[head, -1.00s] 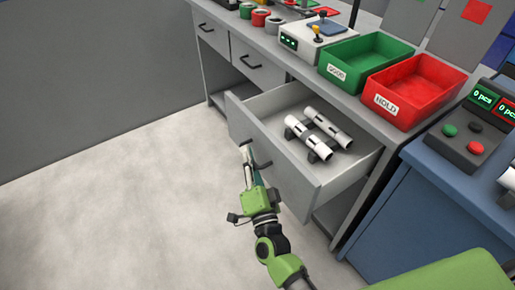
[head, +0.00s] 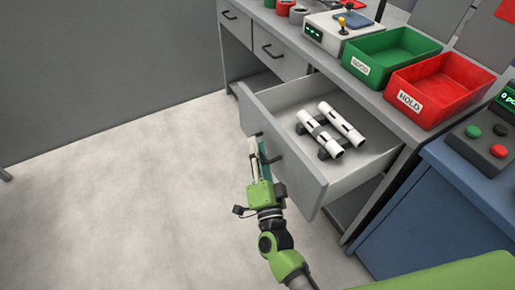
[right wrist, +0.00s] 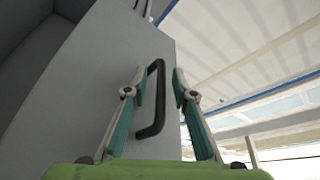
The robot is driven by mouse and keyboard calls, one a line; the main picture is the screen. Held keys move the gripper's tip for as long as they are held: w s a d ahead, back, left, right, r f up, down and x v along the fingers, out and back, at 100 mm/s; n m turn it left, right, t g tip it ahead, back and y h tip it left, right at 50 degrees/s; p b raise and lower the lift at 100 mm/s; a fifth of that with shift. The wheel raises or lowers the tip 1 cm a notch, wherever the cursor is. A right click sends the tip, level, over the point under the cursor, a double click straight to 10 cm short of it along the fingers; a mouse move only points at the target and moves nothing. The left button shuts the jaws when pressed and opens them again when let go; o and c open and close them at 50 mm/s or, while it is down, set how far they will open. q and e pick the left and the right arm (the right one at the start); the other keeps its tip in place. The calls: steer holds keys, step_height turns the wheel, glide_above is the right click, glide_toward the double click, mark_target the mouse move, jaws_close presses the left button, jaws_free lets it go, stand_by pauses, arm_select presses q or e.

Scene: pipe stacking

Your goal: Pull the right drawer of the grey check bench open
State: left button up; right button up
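The right drawer (head: 292,165) of the grey check bench stands pulled well out, with two white pipes (head: 343,124) lying on dark holders inside it. Its black handle (head: 275,157) is on the drawer front. My right gripper (head: 258,160) is at this handle. In the right wrist view the black handle (right wrist: 157,110) lies between the two fingers of the right gripper (right wrist: 159,78). The fingers are apart, with a gap visible on each side of the handle. My left gripper is not in view.
A green bin (head: 392,58) and a red bin marked HOLD (head: 440,92) stand on the bench top. A closed drawer (head: 279,53) is left of the open one. A blue cabinet (head: 425,215) stands at the right. The floor (head: 120,190) on the left is clear.

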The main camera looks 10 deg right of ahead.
steer(key=shift+s+f, duration=0.1)
steer(key=shift+s, duration=0.3)
steer(key=v, duration=1.1)
